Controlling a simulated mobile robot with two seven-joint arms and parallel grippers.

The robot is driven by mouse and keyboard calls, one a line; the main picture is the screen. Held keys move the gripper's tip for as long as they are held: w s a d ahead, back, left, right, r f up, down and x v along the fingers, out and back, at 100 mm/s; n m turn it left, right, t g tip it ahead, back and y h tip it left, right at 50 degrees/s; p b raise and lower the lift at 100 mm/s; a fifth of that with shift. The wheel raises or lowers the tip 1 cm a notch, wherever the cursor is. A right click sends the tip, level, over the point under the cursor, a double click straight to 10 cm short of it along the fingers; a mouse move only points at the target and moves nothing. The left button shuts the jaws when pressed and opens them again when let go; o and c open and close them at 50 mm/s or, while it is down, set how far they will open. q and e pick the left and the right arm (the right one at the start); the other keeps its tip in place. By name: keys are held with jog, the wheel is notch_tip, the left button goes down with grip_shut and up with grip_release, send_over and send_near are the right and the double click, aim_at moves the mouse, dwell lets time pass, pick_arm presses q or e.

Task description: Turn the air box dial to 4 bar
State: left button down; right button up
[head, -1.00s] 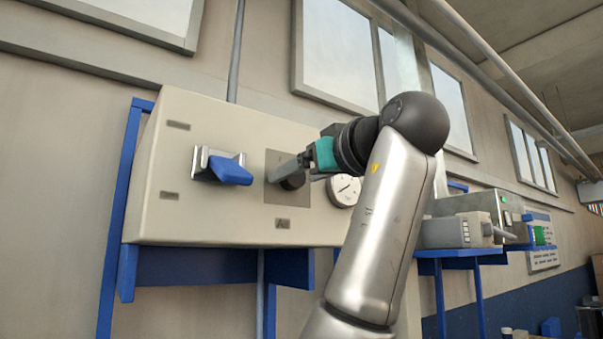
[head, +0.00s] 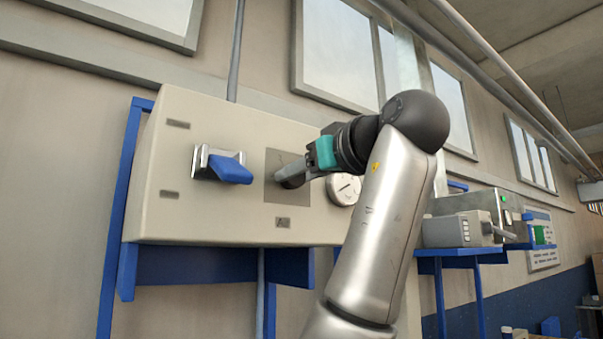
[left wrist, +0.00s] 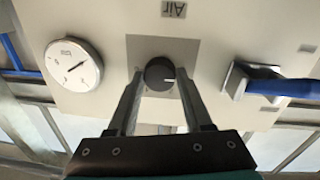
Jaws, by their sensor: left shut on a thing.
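The air box (head: 225,130) is a beige cabinet on the wall. Its dark round dial (left wrist: 158,74) has a white mark and sits on a grey square plate (head: 287,195). In the head view the dial is mostly hidden behind my fingers. My left gripper (head: 290,176) is at the dial, shut on it, with one finger on each side in the left wrist view (left wrist: 160,92). The round white gauge (head: 344,189) beside the dial has a dark needle; it also shows in the left wrist view (left wrist: 73,67), its numbers too small to read. My right gripper is not in view.
A blue lever handle (head: 230,170) juts from the box left of the dial. A blue frame (head: 200,268) carries the box. A grey machine (head: 465,228) stands on a blue stand farther right. An "Air" label (left wrist: 174,9) is near the dial.

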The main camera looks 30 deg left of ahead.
pick_arm(q)
jog(key=m, duration=1.1)
jog(key=m+g+b, duration=0.1)
jog(key=m, duration=1)
jog(key=shift+w+r+g, duration=0.1)
jog(key=shift+r+g, duration=0.05)
jog(key=shift+g, duration=0.15)
jog(key=shift+m+b, duration=0.3)
jog(key=shift+m, duration=0.1)
jog(key=shift+c, duration=1.6)
grip_release()
jog(key=shift+d, duration=0.1)
jog(key=f+v, duration=0.1)
jog(key=v, duration=1.4)
jog(key=shift+r, duration=0.5)
